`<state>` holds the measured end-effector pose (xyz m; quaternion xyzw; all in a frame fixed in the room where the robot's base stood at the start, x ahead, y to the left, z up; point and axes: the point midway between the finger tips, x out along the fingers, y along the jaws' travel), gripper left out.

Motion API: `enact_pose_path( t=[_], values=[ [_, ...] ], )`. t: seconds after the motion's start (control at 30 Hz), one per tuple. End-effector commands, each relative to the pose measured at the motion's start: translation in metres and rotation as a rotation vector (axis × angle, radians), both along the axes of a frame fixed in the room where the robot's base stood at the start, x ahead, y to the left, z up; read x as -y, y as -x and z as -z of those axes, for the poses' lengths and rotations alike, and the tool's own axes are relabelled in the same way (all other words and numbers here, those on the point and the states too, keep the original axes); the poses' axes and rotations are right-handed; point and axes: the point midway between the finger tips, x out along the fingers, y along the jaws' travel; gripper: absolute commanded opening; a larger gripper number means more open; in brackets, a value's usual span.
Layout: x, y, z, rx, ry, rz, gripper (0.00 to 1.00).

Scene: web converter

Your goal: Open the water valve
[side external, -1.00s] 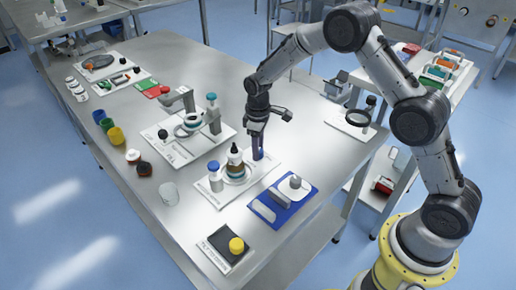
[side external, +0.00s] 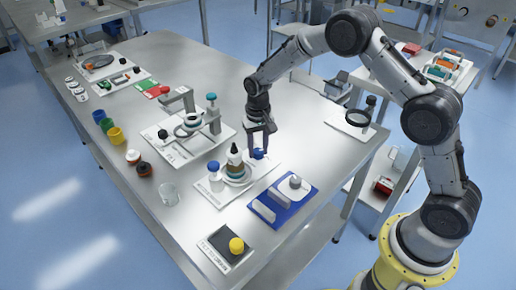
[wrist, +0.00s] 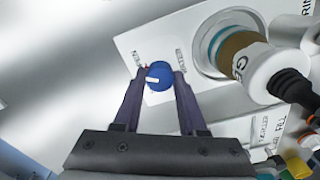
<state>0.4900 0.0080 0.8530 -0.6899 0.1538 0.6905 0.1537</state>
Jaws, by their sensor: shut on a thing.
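A round blue knob (wrist: 158,75) with a short white mark sits on a white plate (wrist: 140,40); it appears to be the water valve. In the wrist view the white mark lies roughly crosswise between the fingers. My gripper (wrist: 159,78) is shut on the knob, one dark finger on each side. In the side view my gripper (side external: 260,152) points down at the knob (side external: 258,155), at the plate's back right, and the fingers partly hide it.
A brown bottle with a dark nozzle (side external: 235,160) stands in a ring on the same plate, close to my gripper. A blue-capped bottle (side external: 214,176) is left of it. A blue tray (side external: 285,208) lies in front.

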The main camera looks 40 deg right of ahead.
Motion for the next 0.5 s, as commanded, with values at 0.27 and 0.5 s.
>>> enact_pose_path(
  t=[0.27,0.5],
  values=[
    [-0.0002,-0.0008,-0.0025,0.004,0.000,0.136,0.00],
    [-0.0001,-0.0009,-0.0026,0.004,0.000,0.184,0.00]
  ],
)
